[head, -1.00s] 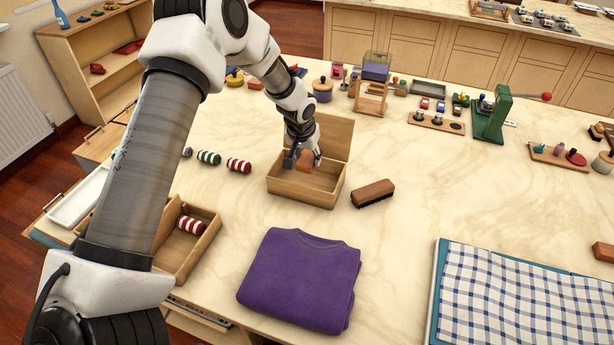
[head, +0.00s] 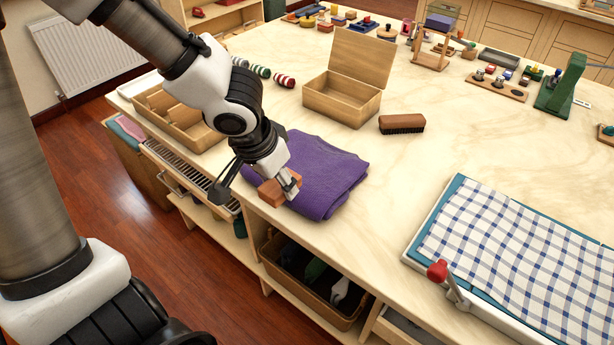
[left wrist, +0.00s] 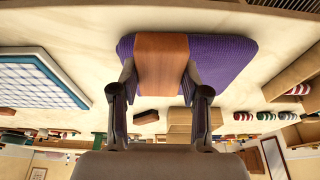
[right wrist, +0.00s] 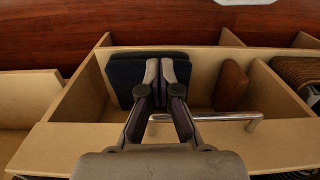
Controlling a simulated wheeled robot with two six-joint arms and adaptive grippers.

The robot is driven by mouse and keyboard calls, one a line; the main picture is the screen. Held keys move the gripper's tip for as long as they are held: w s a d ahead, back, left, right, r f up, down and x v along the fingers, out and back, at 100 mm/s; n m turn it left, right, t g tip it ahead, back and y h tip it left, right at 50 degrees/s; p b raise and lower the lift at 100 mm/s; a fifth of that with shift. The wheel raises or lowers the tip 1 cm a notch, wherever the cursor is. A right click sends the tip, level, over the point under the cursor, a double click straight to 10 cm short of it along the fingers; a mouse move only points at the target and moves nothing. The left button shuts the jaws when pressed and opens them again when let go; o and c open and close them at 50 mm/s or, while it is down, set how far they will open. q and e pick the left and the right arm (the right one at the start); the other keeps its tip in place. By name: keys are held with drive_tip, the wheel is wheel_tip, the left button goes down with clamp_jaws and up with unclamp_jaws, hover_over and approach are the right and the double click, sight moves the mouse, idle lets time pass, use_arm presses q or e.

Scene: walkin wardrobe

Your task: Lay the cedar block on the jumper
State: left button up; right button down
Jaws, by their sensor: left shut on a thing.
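The cedar block (head: 270,194) is a reddish-brown wooden piece held in my left gripper (head: 289,187). The gripper is shut on it. The purple folded jumper (head: 325,170) lies on the marble-topped table, and the block is over its front-left part. In the left wrist view the block (left wrist: 161,65) lies between the fingers (left wrist: 160,85), with the jumper (left wrist: 222,62) behind it. I cannot tell whether the block touches the jumper. My right gripper (right wrist: 167,72) shows only in its own wrist view, shut and empty, over an open compartment.
An open wooden box (head: 340,105) stands behind the jumper, with a dark-bristled brush (head: 402,124) to its right. A compartmented wooden tray (head: 180,118) is at left. A checked cloth on a board (head: 510,245) is at right. Table between jumper and board is clear.

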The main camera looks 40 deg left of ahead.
use_arm(q)
drive_tip(key=shift+w+a+f+b, duration=0.1)
drive_tip(key=shift+w+f+b, duration=0.1)
drive_tip(key=shift+f+b, duration=0.15)
drive_tip(key=shift+w+a+f+b, duration=0.15)
drive_tip(key=shift+w+a+b, duration=0.05)
drive_tip(key=shift+w+b, duration=0.2)
drive_tip(key=shift+w+a+f+b, duration=0.15)
drive_tip(key=shift+w+b, duration=0.1)
drive_tip(key=shift+w, duration=0.15)
drive_tip(key=p, duration=0.5)
approach(312, 157)
drive_tip(key=shift+x, duration=1)
drive_tip(key=x, duration=0.4)
drive_tip(key=shift+f, duration=0.15)
drive_tip(key=shift+w, duration=0.15)
drive_tip(key=shift+f+b, duration=0.2)
drive_tip(key=shift+b, duration=0.2)
drive_tip(key=o, duration=1)
